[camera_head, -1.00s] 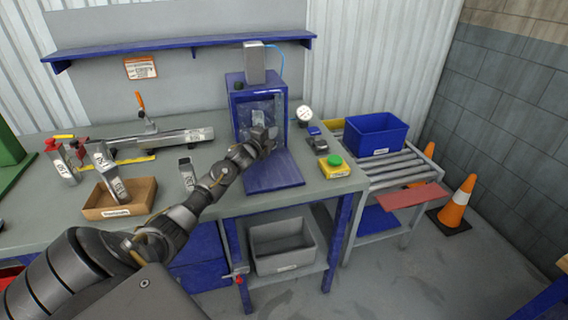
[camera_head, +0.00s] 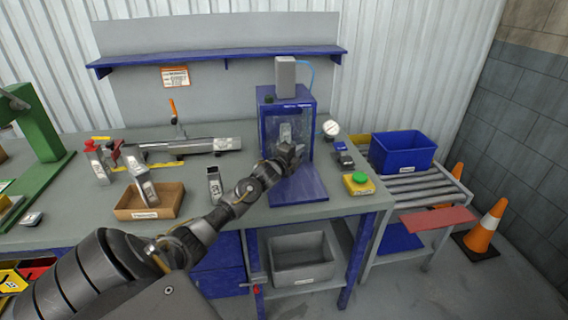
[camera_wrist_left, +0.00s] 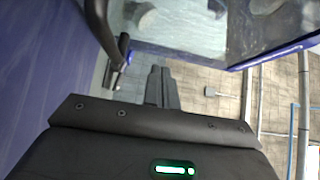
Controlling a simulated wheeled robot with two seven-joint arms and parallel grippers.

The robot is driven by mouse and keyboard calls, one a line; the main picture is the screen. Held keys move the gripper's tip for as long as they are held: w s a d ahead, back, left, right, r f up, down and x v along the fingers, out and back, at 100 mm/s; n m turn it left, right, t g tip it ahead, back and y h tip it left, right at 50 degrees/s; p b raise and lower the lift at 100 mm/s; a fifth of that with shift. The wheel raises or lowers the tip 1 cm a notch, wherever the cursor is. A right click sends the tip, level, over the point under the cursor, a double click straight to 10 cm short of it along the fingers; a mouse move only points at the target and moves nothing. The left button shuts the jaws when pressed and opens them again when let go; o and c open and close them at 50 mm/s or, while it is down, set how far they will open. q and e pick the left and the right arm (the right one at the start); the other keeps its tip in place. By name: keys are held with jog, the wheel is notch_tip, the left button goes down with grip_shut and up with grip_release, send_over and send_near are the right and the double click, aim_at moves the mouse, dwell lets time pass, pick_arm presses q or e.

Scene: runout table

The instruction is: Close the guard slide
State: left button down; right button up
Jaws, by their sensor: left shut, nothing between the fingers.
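The blue press (camera_head: 308,118) stands at the right of the bench with a clear guard panel across its front. A grey part (camera_head: 285,131) shows behind it. My left gripper (camera_head: 298,148) is at the lower front of the press, over the blue plate (camera_head: 297,187). In the left wrist view its fingers (camera_wrist_left: 160,84) are shut and empty. The clear guard slide (camera_wrist_left: 190,28) is just beyond them, with a black handle (camera_wrist_left: 119,60) to their left. I cannot tell whether the fingers touch the guard. My right gripper is not in view.
A yellow box with a green button (camera_head: 359,183) and a gauge (camera_head: 331,130) are right of the press. A grey part (camera_head: 213,186) and a cardboard tray (camera_head: 172,202) are to the left. A blue bin (camera_head: 403,153) sits on the roller table.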

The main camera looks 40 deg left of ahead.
pick_arm(q)
jog(key=s+d, duration=0.1)
jog(key=s, duration=0.1)
jog(key=s+b, duration=0.1)
jog(key=s, duration=0.1)
jog(key=s+d+b, duration=0.1)
jog(key=shift+s+d, duration=0.35)
jog(key=shift+s, duration=0.05)
jog(key=s, duration=0.3)
jog(key=shift+s+b, duration=0.3)
jog(key=shift+b, duration=0.1)
jog(key=shift+s+d, duration=0.1)
jog(key=shift+s, duration=0.35)
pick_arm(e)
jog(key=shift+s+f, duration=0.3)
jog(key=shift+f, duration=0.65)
